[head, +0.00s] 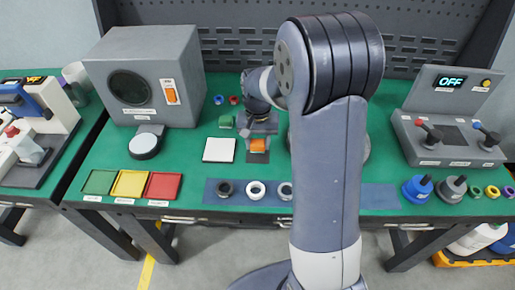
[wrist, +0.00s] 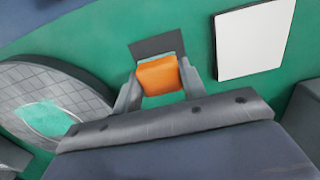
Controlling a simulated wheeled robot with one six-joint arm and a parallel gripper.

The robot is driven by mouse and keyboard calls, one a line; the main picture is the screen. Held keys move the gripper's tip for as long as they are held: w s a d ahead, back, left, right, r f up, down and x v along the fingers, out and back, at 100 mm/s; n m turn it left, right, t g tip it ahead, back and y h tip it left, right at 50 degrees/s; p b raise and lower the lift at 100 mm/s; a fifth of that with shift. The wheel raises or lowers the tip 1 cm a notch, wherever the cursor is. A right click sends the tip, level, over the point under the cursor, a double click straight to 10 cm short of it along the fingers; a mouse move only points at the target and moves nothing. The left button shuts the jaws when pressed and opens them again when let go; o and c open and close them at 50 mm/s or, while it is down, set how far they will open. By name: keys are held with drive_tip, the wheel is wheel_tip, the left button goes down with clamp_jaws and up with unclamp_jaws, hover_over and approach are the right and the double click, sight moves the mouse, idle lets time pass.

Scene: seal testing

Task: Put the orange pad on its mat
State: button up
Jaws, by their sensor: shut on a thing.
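The orange pad (head: 258,145) is between the fingers of my gripper (head: 258,138). The wrist view also shows the pad (wrist: 158,77), with one finger of the gripper (wrist: 160,80) against each side. A dark grey mat (head: 256,158) shows just under and in front of the pad in the head view. In the wrist view the mat (wrist: 157,46) extends past the pad's far edge, and the pad hides part of it. I cannot tell whether the pad touches the mat or is held slightly above it.
A white square plate (head: 219,149) lies close to the left of the mat. Several rings lie on a blue strip (head: 225,199) at the front. A grey machine (head: 190,75) stands at the back left. Green, yellow and red trays (head: 131,183) lie front left.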

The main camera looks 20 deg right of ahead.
sight(258, 142)
drive_tip(key=shift+f, duration=1.45)
drive_tip(key=shift+f, duration=0.15)
drive_tip(key=o, duration=1)
wheel_tip(258, 142, up, 12)
drive_tip(key=shift+r+p, duration=0.15)
drive_tip(key=shift+p, duration=0.15)
drive_tip(key=shift+f+b, duration=0.3)
drive_tip(key=shift+f, duration=3.85)
